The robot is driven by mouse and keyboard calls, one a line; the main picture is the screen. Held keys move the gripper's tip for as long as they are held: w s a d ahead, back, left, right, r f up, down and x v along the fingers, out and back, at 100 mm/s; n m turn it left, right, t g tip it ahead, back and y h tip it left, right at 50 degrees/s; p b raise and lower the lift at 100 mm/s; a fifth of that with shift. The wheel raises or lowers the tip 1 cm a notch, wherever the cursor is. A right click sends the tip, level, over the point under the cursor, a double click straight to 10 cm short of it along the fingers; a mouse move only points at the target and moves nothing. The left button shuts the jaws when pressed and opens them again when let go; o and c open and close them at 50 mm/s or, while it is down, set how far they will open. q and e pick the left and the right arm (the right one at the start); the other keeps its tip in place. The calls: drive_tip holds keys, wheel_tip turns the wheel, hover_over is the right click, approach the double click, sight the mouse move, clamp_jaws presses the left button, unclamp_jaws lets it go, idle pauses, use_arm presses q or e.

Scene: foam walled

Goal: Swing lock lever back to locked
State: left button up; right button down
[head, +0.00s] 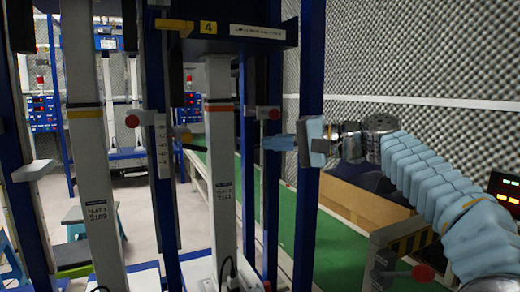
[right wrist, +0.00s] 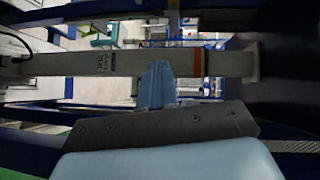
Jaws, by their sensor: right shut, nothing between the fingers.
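A lever with a red knob (head: 274,113) sits on a grey block beside the white column with the orange band (head: 220,160). A second red-knobbed lever (head: 132,121) is on the frame to the left. I cannot tell which one the task means or its lock position. My right gripper (head: 264,143) comes in from the right, shut and empty, its blue fingers pointing left just below the nearer red knob. In the right wrist view the shut fingers (right wrist: 158,80) overlap the white column (right wrist: 85,66); no lever shows clearly there. My left gripper is not in view.
Blue upright posts (head: 308,200) stand close around my right gripper. A red-knobbed handle (head: 423,272) on a striped stand is low at right. Another white column (head: 90,150) stands at left. A green floor strip (head: 335,250) runs behind the posts.

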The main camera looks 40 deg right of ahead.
approach(194, 148)
drive_tip(key=w+d, duration=0.3)
drive_tip(key=shift+w+a+f, duration=0.1)
drive_tip(key=shift+a+f, duration=0.1)
drive_tip(key=shift+a, duration=0.6)
drive_tip(key=shift+w+a+f, duration=0.1)
drive_tip(key=shift+a+f, duration=0.15)
drive_tip(key=shift+a, duration=0.5)
drive_tip(key=shift+s+a+b, duration=0.2)
drive_tip(key=shift+s+a, duration=0.05)
drive_tip(key=shift+a, duration=0.3)
drive_tip(key=shift+s+a+b, duration=0.2)
drive_tip(key=shift+s+a, duration=0.05)
drive_tip(key=shift+a, duration=0.25)
drive_tip(key=shift+s+a, duration=0.15)
drive_tip(key=shift+a, duration=1.75)
